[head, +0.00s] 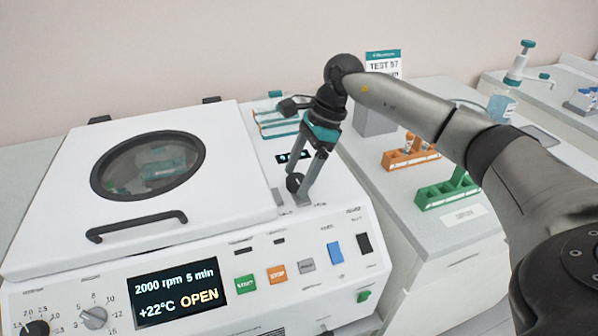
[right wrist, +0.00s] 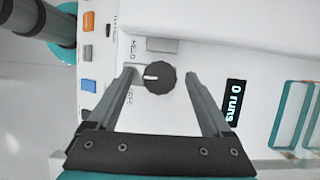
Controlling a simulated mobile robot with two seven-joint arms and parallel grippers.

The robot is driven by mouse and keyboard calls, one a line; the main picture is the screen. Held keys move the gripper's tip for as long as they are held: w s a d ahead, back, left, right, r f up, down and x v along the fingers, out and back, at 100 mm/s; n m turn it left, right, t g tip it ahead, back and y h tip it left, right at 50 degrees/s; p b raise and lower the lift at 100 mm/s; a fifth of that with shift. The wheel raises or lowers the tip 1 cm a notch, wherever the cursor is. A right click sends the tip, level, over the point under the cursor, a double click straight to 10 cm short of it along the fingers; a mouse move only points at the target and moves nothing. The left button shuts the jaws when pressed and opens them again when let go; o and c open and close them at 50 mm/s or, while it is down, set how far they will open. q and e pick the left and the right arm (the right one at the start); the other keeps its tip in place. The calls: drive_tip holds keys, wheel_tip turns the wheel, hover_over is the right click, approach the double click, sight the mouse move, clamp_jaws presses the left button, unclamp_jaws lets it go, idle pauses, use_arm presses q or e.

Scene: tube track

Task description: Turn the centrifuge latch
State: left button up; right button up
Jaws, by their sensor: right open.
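The centrifuge (head: 225,270) is a white machine with a round window in its lid (head: 240,190); the lid looks down, and the display (head: 178,290) reads OPEN. The latch is a dark round knob (head: 294,183) on the top to the right of the lid. In the right wrist view the knob (right wrist: 160,86) has a white mark pointing left, near small lettering. My right gripper (head: 297,187) is open, pointing down at the knob. Its fingertips (right wrist: 160,76) stand on either side of the knob, with a visible gap on each side. My left gripper is not in view.
Front buttons and a small knob (head: 94,317) line the panel. Right of the centrifuge stand an orange rack (head: 410,157), a green rack (head: 450,190) and a sign (head: 383,62). A teal rack (head: 275,122) is behind. A small screen (right wrist: 235,102) reads 0 runs.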

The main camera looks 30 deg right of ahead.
drive_tip(key=shift+r, duration=0.1)
drive_tip(key=p+v, duration=0.2)
drive_tip(key=v, duration=1.3)
